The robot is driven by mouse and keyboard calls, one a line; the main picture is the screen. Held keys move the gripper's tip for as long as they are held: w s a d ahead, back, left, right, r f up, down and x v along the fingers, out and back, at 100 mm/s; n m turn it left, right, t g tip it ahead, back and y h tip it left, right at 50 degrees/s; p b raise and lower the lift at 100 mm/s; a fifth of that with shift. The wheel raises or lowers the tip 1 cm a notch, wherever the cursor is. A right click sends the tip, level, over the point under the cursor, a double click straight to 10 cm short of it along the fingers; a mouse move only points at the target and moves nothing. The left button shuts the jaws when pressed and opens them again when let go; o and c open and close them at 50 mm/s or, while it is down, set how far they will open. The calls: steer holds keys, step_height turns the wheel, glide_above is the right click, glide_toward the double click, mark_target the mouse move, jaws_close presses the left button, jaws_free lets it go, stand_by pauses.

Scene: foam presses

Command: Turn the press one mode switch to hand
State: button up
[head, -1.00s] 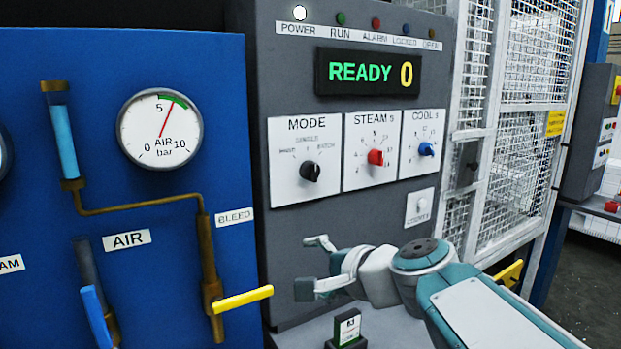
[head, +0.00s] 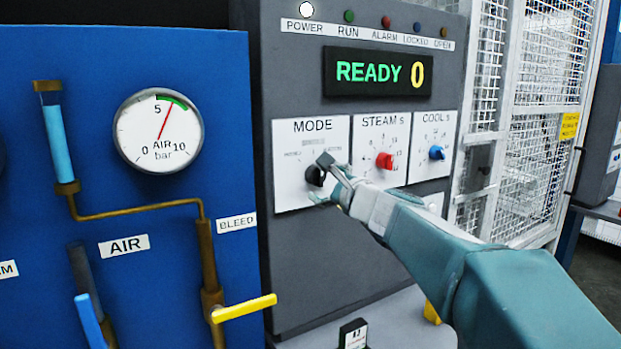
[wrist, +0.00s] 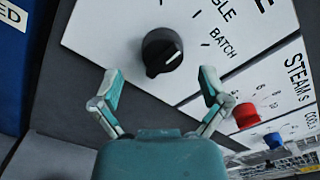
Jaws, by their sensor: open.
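The black mode knob (head: 314,176) sits on the white MODE plate (head: 296,196) of the grey control panel. In the wrist view the knob (wrist: 161,52) shows a white mark that points toward the BATCH tick. The HAND label is not legible here. My gripper (head: 322,180) is in front of the knob in the head view and hides part of it and of its plate. In the wrist view my gripper (wrist: 160,76) is open, with one finger to each side and the knob just beyond the tips. Neither finger visibly touches the knob.
The red steam knob (head: 384,160) and blue cool knob (head: 436,153) are to the right. The display (head: 378,73) reads READY 0. A yellow valve handle (head: 244,308) sticks out at lower left. A mesh guard (head: 545,60) stands at right.

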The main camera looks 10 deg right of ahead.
mark_target(323, 181)
steer(key=shift+x, duration=1.7)
steer(key=shift+d, duration=0.15)
steer(key=shift+c, duration=0.3)
steer(key=c, duration=1.1)
steer(key=shift+f, duration=0.1)
steer(key=n, duration=0.4)
steer(key=shift+f+n, duration=0.1)
steer(key=shift+n, duration=2.3)
